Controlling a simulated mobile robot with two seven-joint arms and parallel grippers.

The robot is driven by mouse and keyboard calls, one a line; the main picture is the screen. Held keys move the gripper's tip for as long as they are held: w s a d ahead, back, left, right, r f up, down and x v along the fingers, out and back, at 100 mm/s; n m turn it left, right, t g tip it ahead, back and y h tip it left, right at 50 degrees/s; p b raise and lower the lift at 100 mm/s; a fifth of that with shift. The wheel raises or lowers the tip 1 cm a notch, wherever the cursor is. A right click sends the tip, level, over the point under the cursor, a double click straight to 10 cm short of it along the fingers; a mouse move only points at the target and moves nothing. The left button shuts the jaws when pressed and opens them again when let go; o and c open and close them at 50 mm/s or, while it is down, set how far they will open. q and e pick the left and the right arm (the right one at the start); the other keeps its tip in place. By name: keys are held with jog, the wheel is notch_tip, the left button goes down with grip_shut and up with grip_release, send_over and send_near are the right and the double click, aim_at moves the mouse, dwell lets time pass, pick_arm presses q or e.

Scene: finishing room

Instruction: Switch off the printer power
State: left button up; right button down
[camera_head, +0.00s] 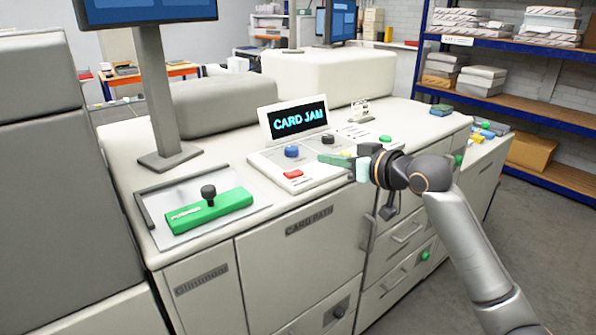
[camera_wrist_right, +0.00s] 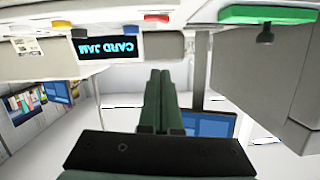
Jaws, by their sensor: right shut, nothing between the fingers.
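The printer (camera_head: 220,140) is a long cream cabinet. Its control panel (camera_head: 262,165) holds a screen (camera_head: 297,119) reading CARD JAM, a blue knob (camera_head: 292,151), a red button (camera_head: 293,174) and a black knob (camera_head: 328,139). My right gripper (camera_head: 322,159) is shut and empty, its green fingers pointing left across the panel, right of the blue and red controls. Contact cannot be told. The wrist view is upside down; the fingers (camera_wrist_right: 158,78) show below the screen (camera_wrist_right: 107,50), blue knob (camera_wrist_right: 132,15) and red button (camera_wrist_right: 157,18). My left gripper is not in view.
A green block with a black knob (camera_head: 209,203) sits on a plate at left. A monitor (camera_head: 146,12) on a post stands behind it. The lower front has a black knob (camera_head: 340,311) and a green one (camera_head: 425,255). Blue shelves (camera_head: 520,50) stand at right.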

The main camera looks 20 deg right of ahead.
dwell(0.3)
jog(key=p, duration=0.2)
send_over(299, 182)
notch_tip(299, 182, down, 2)
jog(key=shift+w+d+f, duration=0.1)
jog(key=shift+f, duration=0.05)
jog(key=f, duration=0.4)
jog(key=shift+a, duration=0.25)
jog(key=shift+d+f, duration=0.1)
